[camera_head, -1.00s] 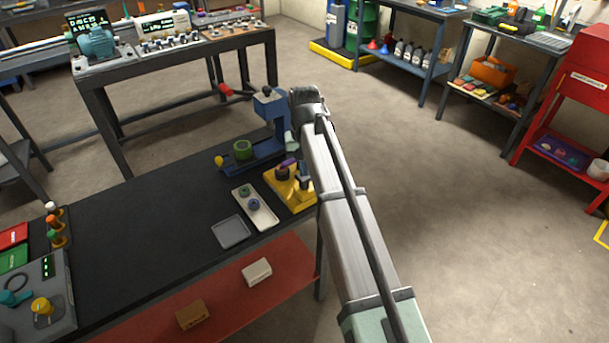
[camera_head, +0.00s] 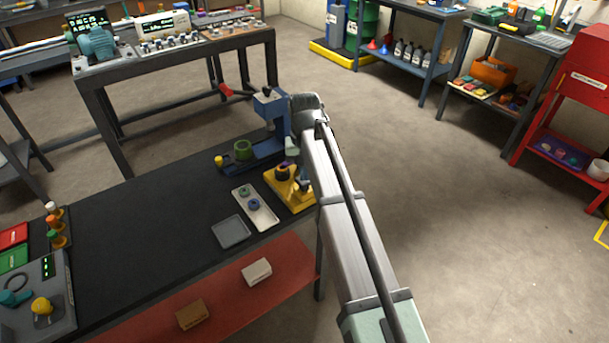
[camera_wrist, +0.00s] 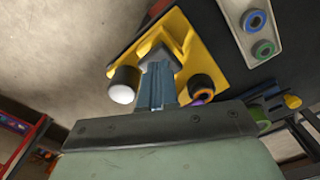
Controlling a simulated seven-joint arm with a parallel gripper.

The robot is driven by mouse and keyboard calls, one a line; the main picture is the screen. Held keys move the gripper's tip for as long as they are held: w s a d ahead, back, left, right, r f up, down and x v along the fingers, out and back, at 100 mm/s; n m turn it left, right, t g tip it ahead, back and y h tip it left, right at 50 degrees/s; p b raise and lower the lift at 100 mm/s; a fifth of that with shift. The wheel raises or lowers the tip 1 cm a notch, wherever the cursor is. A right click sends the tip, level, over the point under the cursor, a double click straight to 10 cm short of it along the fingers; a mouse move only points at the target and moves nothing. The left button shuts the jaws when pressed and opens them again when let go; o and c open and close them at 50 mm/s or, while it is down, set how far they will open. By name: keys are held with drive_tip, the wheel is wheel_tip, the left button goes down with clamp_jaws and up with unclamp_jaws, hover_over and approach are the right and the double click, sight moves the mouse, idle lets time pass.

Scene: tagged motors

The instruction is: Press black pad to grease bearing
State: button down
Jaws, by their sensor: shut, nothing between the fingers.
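A yellow fixture (camera_head: 296,197) stands at the bench's right end. In the wrist view it fills the upper middle (camera_wrist: 184,32). It carries a dark round holder with an orange ring (camera_wrist: 200,88) and a purple part (camera_wrist: 201,98) at it. A dark cylinder with a white end (camera_wrist: 123,85) stands on the other side. My gripper (camera_wrist: 158,68) is shut and empty, its blue-grey fingers between these two. A dark grey block (camera_wrist: 160,54) shows at the fingertips; I cannot tell whether they touch it. In the head view my arm partly hides the fixture's right side.
A pale tray (camera_head: 262,216) with a green ring and a blue ring lies left of the fixture. A grey tray (camera_head: 231,232) is beside it. A blue press (camera_head: 270,150) with a green ring stands behind. The middle of the black bench top (camera_head: 150,225) is clear.

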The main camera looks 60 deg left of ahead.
drive_tip(key=shift+r, duration=1.55)
drive_tip(key=shift+f, duration=0.15)
drive_tip(key=shift+f, duration=1.7)
drive_tip(key=shift+r, duration=1.85)
wheel_tip(320, 180, up, 6)
